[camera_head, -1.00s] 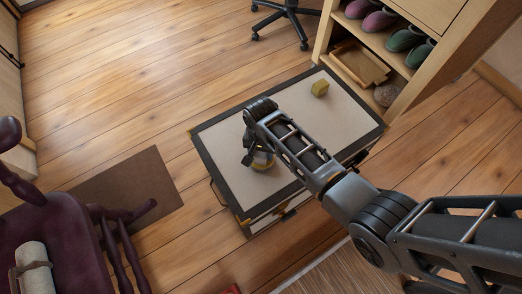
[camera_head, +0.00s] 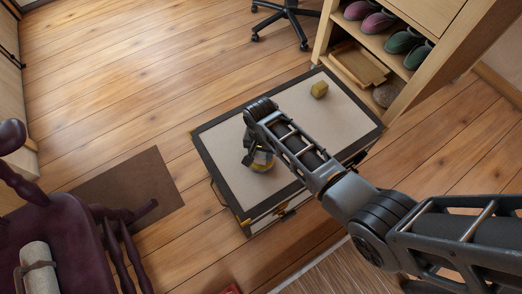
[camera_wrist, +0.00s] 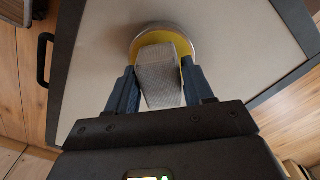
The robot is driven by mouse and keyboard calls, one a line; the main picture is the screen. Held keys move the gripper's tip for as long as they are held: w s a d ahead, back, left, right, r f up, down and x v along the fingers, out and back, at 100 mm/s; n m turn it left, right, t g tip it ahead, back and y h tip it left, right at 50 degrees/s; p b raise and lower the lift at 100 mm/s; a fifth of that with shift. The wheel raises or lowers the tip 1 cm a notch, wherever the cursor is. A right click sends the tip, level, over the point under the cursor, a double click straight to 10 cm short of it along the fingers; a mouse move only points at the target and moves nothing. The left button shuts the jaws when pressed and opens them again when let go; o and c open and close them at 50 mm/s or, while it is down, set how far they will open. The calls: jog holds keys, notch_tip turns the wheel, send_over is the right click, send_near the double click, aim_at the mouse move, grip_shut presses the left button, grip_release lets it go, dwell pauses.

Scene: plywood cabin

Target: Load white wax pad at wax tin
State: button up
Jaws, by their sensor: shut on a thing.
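My gripper (camera_wrist: 161,90) is shut on a grey-white block, the wax pad (camera_wrist: 160,78), in the wrist view. The round wax tin (camera_wrist: 187,38), with a pale metal rim and yellow wax inside, lies on the chest top just beyond the fingers. The pad's far end overlaps the tin in this view; whether it touches the wax I cannot tell. In the head view my gripper (camera_head: 250,158) is over the left part of the chest, and the tin (camera_head: 262,163) is partly hidden by it. The pad is not clear there.
The pale-topped chest (camera_head: 225,137) has dark edges and stands on the plank floor. A small yellow-green block (camera_head: 319,89) sits at its far right. A shelf with shoes (camera_head: 405,40) stands behind it, a purple chair (camera_head: 55,240) at left. The chest's middle top is clear beside my arm.

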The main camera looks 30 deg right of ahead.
jog(key=shift+r+p, duration=2.7)
jog(key=shift+r, duration=0.3)
